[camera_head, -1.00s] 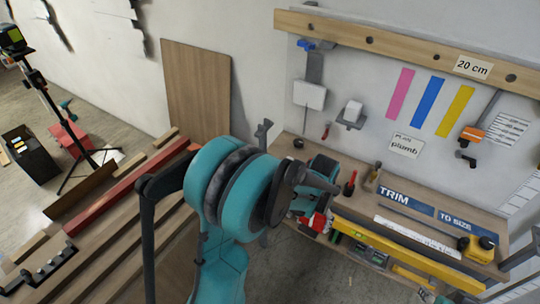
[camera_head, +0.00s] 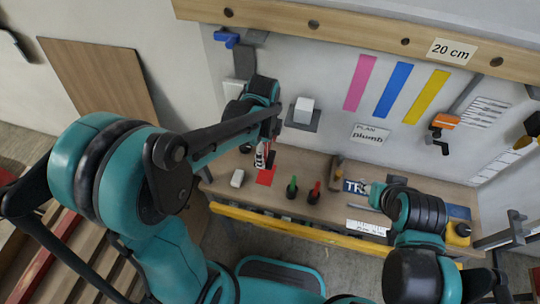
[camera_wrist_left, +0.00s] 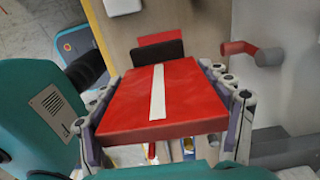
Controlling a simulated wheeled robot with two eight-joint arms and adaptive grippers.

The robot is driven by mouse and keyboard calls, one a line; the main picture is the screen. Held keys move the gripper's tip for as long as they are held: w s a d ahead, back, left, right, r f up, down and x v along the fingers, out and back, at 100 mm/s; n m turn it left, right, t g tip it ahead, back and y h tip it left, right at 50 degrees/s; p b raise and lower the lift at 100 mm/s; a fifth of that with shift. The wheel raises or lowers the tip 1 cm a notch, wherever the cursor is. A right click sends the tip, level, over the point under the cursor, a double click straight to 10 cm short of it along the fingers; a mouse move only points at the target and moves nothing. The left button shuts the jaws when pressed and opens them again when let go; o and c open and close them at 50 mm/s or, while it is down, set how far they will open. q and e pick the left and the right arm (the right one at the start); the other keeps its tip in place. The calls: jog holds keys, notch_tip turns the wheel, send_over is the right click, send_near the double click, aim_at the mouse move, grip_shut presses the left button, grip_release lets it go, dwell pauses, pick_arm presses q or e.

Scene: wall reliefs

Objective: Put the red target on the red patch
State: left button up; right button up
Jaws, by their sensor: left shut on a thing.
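The red target, a flat red block with a white stripe, sits between the fingers of my left gripper (camera_wrist_left: 165,105) in the left wrist view, and its red face (camera_wrist_left: 190,90) fills the middle. The gripper is shut on it. In the head view my left gripper (camera_head: 263,155) is above the bench, and the target is mostly hidden by it. The red patch (camera_head: 266,176) lies on the bench top just below the gripper. It also shows beyond the target in the wrist view (camera_wrist_left: 160,38). My right arm stands at the right; its fingertips are not clear.
A white block (camera_head: 237,178) lies left of the patch. Green-handled (camera_head: 292,187) and red-handled (camera_head: 314,193) tools stand to its right in dark holders. A yellow bar (camera_head: 300,230) runs along the bench front. A wall shelf (camera_head: 302,117) holds a white cube above.

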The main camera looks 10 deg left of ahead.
pick_arm(q)
notch_tip(320, 180, down, 10)
jog(key=b, duration=0.3)
jog(key=shift+w+d+r, duration=0.1)
jog(key=shift+w, duration=0.05)
jog(key=shift+b, duration=0.3)
jog(key=o, duration=1.8)
jog(key=shift+o, duration=0.2)
